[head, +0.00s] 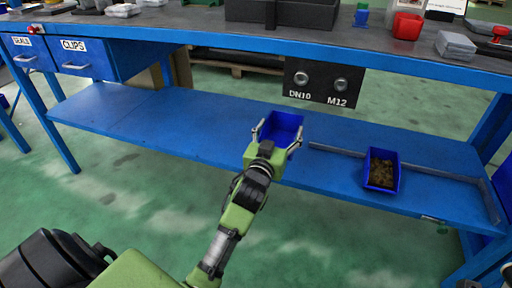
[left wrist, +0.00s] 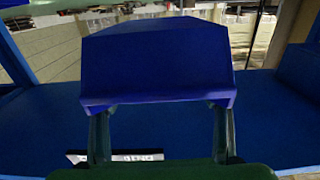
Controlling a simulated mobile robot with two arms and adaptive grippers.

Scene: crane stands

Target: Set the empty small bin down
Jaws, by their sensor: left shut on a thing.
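The empty small blue bin (head: 283,125) is in the grasp of my left gripper (head: 276,133), near the middle of the blue lower shelf (head: 130,115) of the workbench. Its open inside shows no contents in the head view. In the left wrist view the bin (left wrist: 155,60) fills the upper middle, with a gripper finger at each side of its lower edge. I cannot tell whether the bin touches the shelf or hangs just above it. My right gripper is not in view.
A second blue bin (head: 382,172) with brown small parts stands on the shelf to the right, by a grey rail (head: 425,168). The workbench top (head: 180,22) is above. The shelf's left part is clear.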

